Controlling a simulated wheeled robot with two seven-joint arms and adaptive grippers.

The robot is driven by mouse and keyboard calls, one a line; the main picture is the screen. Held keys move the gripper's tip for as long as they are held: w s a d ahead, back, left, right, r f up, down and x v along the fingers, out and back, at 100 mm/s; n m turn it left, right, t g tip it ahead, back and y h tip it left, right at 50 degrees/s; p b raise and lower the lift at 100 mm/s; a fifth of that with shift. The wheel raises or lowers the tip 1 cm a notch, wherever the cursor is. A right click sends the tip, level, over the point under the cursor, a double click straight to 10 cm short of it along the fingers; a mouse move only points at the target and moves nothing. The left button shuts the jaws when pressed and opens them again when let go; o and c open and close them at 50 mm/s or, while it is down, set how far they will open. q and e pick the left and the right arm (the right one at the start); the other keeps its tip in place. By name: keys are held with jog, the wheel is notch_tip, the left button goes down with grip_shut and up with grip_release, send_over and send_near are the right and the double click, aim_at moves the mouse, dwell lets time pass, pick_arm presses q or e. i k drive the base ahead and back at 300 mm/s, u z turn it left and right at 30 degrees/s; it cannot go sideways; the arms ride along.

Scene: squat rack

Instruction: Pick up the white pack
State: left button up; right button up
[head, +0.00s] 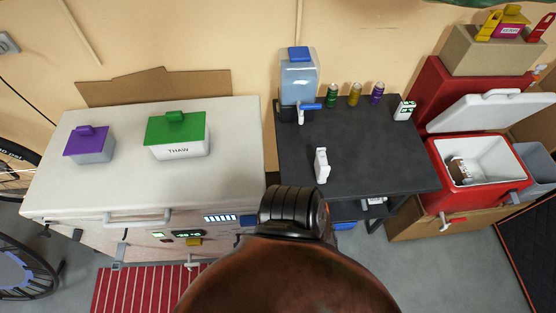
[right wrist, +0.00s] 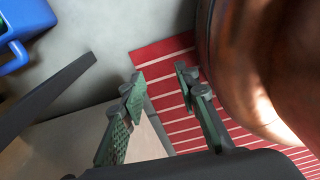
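A small white pack (head: 321,165) stands upright on the dark table (head: 365,165), near its front left part. Another small white item with a green mark (head: 405,110) stands at the table's back right; I cannot tell whether it is the same kind of pack. My right gripper (right wrist: 160,100) shows in the right wrist view with its green-padded fingers apart and nothing between them. It is above the floor and a red striped mat (right wrist: 165,75), and no white pack shows in that view. My left gripper is not in view.
A water dispenser (head: 298,78) and several cans (head: 355,94) stand along the table's back. Left is a white chest (head: 120,185) with a purple-lidded box (head: 90,146) and a green-lidded box (head: 178,138). Right is an open red cooler (head: 440,160). The table around the pack is clear.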

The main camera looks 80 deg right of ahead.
aim_at(322, 169)
jog(key=i, duration=0.4)
jog(key=z, duration=2.85)
jog(key=i, duration=0.5)
